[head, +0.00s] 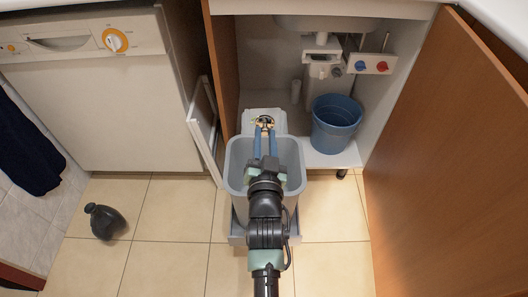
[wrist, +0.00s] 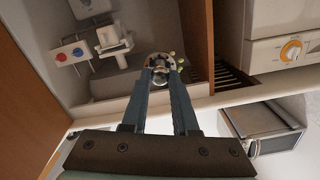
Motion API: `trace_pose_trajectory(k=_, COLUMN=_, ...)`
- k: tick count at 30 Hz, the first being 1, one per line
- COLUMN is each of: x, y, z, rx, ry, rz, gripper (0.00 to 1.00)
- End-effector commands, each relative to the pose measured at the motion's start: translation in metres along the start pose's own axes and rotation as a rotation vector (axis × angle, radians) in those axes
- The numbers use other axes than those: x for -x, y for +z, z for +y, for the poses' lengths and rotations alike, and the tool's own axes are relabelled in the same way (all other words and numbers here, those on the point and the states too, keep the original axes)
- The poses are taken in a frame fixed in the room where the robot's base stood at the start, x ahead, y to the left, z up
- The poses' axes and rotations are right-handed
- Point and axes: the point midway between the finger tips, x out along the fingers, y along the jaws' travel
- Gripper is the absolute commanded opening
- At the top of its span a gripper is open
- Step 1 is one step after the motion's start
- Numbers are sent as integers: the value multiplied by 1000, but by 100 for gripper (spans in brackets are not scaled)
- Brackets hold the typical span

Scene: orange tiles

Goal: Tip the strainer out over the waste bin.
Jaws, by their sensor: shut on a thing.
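The strainer (head: 264,121) is a small round metal piece at the tips of my gripper (head: 265,128). In the wrist view the strainer (wrist: 160,66) sits between the two long blue-grey fingers of my gripper (wrist: 161,76), which are shut on it. Dark, orange and yellow-green bits show in and around its rim. The waste bin (head: 236,172) is an open grey tub pulled out in front of the cabinet. My arm reaches over it from the front. In the head view the strainer appears at the bin's back edge; its height above is hard to tell.
A blue bucket (head: 336,124) stands in the open cabinet right of the bin. Pipes (head: 322,72) and valves (head: 370,65) are behind. An open wooden door (head: 450,170) bounds the right, a washing machine (head: 95,95) the left. A dark jug-like object (head: 104,222) lies on the floor.

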Motion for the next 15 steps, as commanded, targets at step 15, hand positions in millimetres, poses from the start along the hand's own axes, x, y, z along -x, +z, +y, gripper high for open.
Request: trace_pose_trajectory(k=15, x=-8, y=19, z=11, rx=1, ry=-71, rz=217, gripper=0)
